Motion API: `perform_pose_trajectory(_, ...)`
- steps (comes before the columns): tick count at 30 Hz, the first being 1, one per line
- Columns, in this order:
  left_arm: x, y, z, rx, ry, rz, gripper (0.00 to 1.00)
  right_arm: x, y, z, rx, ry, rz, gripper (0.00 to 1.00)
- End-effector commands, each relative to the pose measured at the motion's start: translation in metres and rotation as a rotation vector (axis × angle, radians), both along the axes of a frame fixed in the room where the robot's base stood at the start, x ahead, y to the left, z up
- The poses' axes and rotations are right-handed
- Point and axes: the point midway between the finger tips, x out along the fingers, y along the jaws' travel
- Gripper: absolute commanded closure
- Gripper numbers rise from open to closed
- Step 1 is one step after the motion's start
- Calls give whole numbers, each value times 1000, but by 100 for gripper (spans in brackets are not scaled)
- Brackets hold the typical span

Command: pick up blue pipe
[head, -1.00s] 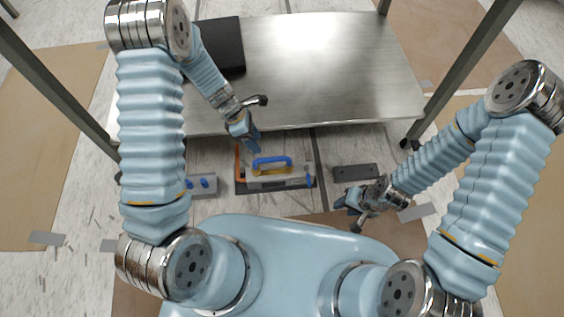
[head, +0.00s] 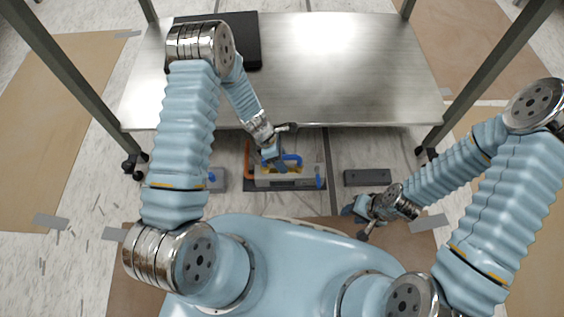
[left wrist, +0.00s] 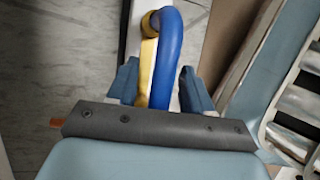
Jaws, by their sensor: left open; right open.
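The blue pipe (head: 292,159) is a bent tube lying on a low assembly below the table's front edge. In the left wrist view the blue pipe (left wrist: 166,55) curves at its top and runs down between my fingers, beside a yellow part (left wrist: 146,60). My left gripper (head: 275,160) is over the pipe, its fingers partly covering it. In the left wrist view my left gripper (left wrist: 160,88) is open, one finger on each side of the pipe and the yellow part. My right gripper (head: 358,217) is open and empty, low at the right.
A metal table (head: 340,60) with a black flat box (head: 240,40) on it stands in front. An orange tube (head: 247,160) is left of the pipe. A dark grey block (head: 367,177) lies right of the assembly. A grey block (head: 216,180) is at its left.

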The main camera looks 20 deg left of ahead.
Motion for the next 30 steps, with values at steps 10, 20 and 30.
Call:
perform_pose_trajectory(10,0,0,-1,0,0,0,68,0,0,0,0,0,0,59)
perform_pose_trajectory(20,0,0,0,0,0,-1,100,0,0,0,0,0,0,59)
perform_pose_trajectory(30,0,0,14,0,-2,-2,100,0,0,5,0,-1,0,59)
